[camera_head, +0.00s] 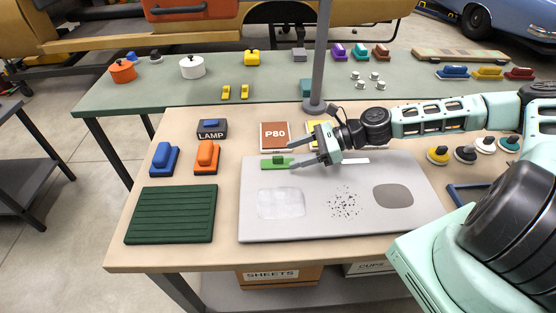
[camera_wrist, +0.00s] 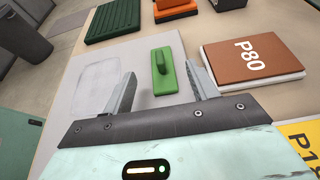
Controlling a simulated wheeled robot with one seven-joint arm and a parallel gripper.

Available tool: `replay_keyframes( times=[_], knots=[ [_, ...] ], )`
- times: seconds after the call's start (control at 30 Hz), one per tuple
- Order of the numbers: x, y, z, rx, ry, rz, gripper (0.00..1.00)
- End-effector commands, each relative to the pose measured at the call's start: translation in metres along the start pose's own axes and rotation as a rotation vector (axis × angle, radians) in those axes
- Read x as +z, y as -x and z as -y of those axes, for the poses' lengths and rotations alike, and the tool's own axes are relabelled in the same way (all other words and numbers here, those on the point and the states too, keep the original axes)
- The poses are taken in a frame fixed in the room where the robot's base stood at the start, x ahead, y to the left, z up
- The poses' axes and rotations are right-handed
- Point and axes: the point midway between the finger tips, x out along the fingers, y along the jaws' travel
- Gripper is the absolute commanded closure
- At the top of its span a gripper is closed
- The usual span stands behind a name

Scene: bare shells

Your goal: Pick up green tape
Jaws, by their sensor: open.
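No roll of green tape is plain to see. The small green thing in reach is a flat green piece with a raised grip (camera_head: 275,162), at the upper left edge of the grey panel (camera_head: 260,232). It also shows in the wrist view (camera_wrist: 160,85), lying between my fingers in the picture. My gripper (camera_head: 292,154) is open and empty. Its fingertips (camera_wrist: 160,74) appear one on each side of the green piece; whether they touch it or how high they are, I cannot tell.
A brown P80 pad (camera_head: 275,136) lies close behind the green piece, with a yellow pad partly hidden by my gripper. Orange (camera_head: 206,158) and blue (camera_head: 164,159) blocks and a dark green ribbed mat (camera_head: 172,214) lie left. A grey post (camera_head: 319,60) stands behind.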

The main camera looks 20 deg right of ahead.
Motion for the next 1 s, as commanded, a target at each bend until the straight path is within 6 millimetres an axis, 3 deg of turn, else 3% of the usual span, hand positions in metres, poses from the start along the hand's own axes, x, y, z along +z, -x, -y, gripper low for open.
replay_keyframes(
  times=[0.4,0.7,0.73,0.9,1.0],
  knots=[
    [0.003,-0.048,0.001,0.002,0.0,0.0,0.42],
    [0.001,-0.054,0.001,-0.001,0.0,-0.001,0.42],
    [0.001,-0.054,0.001,-0.001,0.0,-0.001,0.45],
    [0.001,-0.054,0.001,0.0,0.0,-0.001,0.9],
    [0.001,-0.054,0.001,0.0,0.0,0.0,0.9]
  ],
)
